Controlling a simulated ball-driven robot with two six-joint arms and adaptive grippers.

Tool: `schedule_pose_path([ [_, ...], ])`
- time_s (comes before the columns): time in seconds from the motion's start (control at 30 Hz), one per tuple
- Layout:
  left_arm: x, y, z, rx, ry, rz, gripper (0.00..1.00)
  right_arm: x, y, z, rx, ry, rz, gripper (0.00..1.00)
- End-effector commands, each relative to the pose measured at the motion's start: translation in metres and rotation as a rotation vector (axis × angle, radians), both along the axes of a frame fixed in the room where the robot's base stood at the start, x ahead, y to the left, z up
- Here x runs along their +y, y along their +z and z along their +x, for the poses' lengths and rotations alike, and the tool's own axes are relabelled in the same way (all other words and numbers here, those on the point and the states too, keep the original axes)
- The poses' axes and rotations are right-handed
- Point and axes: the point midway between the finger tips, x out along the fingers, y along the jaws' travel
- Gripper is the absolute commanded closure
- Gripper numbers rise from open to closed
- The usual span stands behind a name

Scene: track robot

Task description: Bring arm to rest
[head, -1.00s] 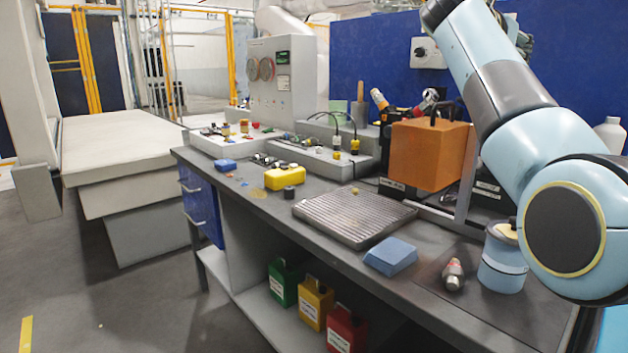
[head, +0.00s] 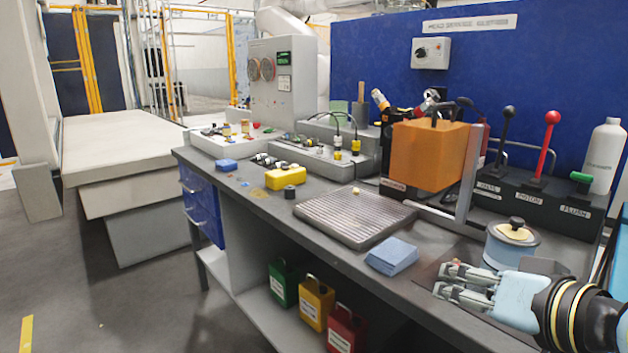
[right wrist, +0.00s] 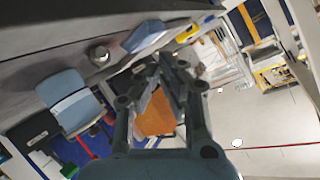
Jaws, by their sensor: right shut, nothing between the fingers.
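My right gripper (head: 444,281) is in the lower right of the head view, low over the front right part of the workbench, its fingers pointing left. It is shut and empty. In the right wrist view its fingers (right wrist: 166,62) come together at the tips. It is beside a light blue lidded canister (head: 510,245) and to the right of a folded blue cloth (head: 392,256). The small metal fitting on the bench is hidden behind it in the head view. My left gripper is not in view.
The workbench holds a ribbed metal tray (head: 352,219), an orange block (head: 428,155) and a yellow block (head: 284,178). A lever panel (head: 533,195) with a red-knobbed lever and a white bottle (head: 605,157) stand at the back right. Coloured cans sit on the shelf below.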

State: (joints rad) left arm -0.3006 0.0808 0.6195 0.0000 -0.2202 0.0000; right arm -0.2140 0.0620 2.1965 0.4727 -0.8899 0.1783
Motion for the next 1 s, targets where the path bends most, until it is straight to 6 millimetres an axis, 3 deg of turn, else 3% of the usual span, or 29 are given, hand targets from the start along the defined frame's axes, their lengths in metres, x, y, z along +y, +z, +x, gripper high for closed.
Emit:
schedule_pose_path([
  [0.03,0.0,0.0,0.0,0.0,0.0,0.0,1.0,-0.007,-0.023,-0.029,0.088,0.024,-0.101,1.0],
  [0.1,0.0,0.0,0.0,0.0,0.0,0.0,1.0,-0.018,-0.046,-0.062,0.195,0.05,-0.218,1.0],
  [0.2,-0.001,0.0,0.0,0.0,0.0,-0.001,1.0,-0.034,-0.069,-0.102,0.322,0.077,-0.347,1.0],
  [0.4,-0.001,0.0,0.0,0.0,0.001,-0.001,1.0,-0.064,-0.091,-0.169,0.525,0.11,-0.529,1.0],
  [0.6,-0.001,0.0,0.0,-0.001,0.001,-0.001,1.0,-0.09,-0.097,-0.228,0.703,0.132,-0.665,1.0],
  [0.87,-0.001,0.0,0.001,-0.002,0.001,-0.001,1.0,-0.098,-0.173,-0.216,0.741,0.134,-0.662,1.0],
  [1.0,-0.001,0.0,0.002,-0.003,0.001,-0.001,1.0,-0.103,-0.224,-0.216,0.763,0.135,-0.658,1.0],
])
